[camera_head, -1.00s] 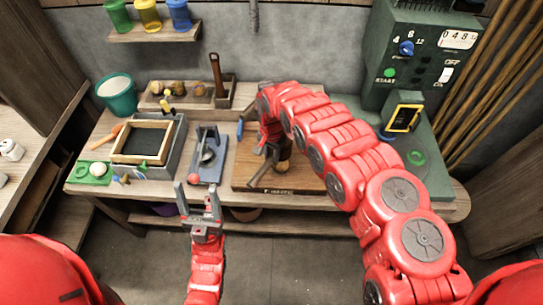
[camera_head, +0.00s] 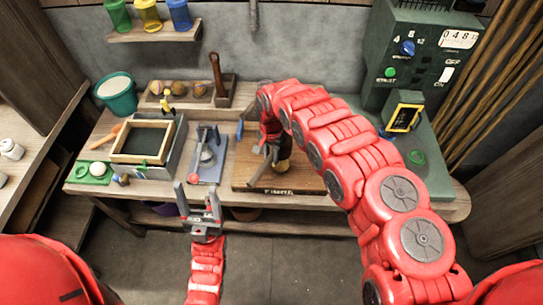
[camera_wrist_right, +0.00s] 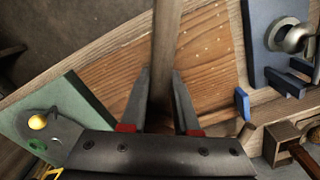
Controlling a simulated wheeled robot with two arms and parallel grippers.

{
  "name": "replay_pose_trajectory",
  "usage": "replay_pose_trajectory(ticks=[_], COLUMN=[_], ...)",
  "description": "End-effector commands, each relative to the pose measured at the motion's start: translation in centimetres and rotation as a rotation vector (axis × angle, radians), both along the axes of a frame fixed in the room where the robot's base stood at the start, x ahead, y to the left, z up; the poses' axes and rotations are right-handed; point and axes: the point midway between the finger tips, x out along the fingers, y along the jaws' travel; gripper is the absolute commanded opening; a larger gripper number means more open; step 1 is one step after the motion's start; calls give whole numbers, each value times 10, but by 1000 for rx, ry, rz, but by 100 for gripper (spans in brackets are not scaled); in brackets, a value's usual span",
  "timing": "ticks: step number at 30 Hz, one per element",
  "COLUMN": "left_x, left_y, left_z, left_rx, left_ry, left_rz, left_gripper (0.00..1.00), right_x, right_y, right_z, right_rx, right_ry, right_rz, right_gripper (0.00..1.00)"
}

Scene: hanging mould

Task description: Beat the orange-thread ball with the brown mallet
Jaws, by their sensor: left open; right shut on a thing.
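My right gripper (camera_head: 268,160) is over the wooden board (camera_head: 308,180) on the bench. It is shut on a brown wooden shaft, which I take for the mallet's handle; in the right wrist view this shaft (camera_wrist_right: 166,50) runs between the fingers to the top edge. A brownish piece (camera_head: 284,164) beside the gripper is partly covered by it; I cannot tell if it is mallet head or ball. Several brownish balls (camera_head: 178,89) lie in a back tray, too small to tell thread colour. My left gripper (camera_head: 200,200) is open and empty, in front of the bench.
A framed tray (camera_head: 142,143), a blue metal device (camera_head: 207,158) and a green tray with a white ball (camera_head: 98,169) stand left of the board. A dark-handled tool (camera_head: 216,75) stands in a rack behind. A green machine (camera_head: 410,60) stands at the right.

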Motion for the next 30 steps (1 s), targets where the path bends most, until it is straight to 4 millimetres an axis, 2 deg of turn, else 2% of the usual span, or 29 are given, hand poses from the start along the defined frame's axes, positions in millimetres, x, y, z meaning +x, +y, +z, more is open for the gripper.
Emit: replay_pose_trajectory(ticks=[5,11,17,24,30], left_x=[0,0,0,0,0], left_y=[0,0,0,0,0], left_z=[-13,-37,-27,-6,-8], left_rx=[0,0,0,0,0], left_ry=[0,0,0,0,0], left_rz=[0,0,0,0,0], left_gripper=[67,67,67,67,67], right_x=[0,0,0,1,0], right_y=[0,1,0,0,0], right_z=[-16,-48,-36,0,-1], right_rx=[0,0,0,0,0], right_ry=[0,0,-1,-4,-1], right_rz=[1,1,1,1,1], right_gripper=[0,0,0,0,0])
